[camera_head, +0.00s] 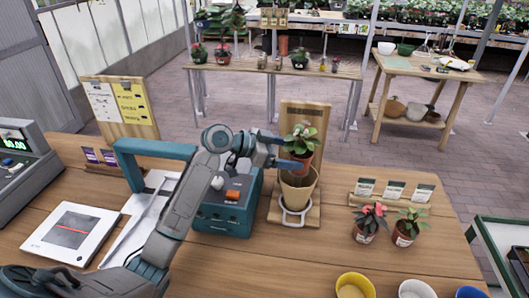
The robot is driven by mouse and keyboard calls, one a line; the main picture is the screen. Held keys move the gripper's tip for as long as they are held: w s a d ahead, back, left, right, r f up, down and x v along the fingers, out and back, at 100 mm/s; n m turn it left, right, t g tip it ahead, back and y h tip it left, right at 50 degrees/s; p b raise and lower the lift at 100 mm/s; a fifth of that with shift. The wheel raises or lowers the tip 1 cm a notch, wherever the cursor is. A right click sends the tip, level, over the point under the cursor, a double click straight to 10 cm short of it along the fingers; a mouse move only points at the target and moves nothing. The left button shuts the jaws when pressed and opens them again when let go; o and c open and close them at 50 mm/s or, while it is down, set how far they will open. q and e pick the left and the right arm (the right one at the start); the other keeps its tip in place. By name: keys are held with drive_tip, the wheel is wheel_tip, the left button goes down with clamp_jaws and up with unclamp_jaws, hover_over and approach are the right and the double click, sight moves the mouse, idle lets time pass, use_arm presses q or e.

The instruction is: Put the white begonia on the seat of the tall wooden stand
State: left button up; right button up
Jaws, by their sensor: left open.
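The tall wooden stand (318,113) has an upright back board and a low base on the counter. A tan pot (298,190) stands on its base, in front of the board. A leafy plant in a reddish pot (303,160) shows directly above the tan pot's rim; its flower colour is too small to tell. My left gripper (292,153) is open at this plant, with its fingers beside the reddish pot; I cannot tell whether they touch it. Two more potted plants stand to the right, one with red-pink flowers (370,220) and one mostly green (409,223). I cannot tell which plant is the white begonia.
A teal box with an orange button (225,215) stands left of the stand. A label rack (392,192) sits behind the right plants. Yellow (354,284) and white (415,289) bowls are at the front edge. Counter between the stand and plants is clear.

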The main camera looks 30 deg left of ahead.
use_arm(q)
drive_tip(key=b+v, duration=0.3)
drive_tip(key=v, duration=0.5)
drive_tip(key=shift+a, duration=0.15)
drive_tip(key=shift+s, duration=0.1)
idle(1.0)
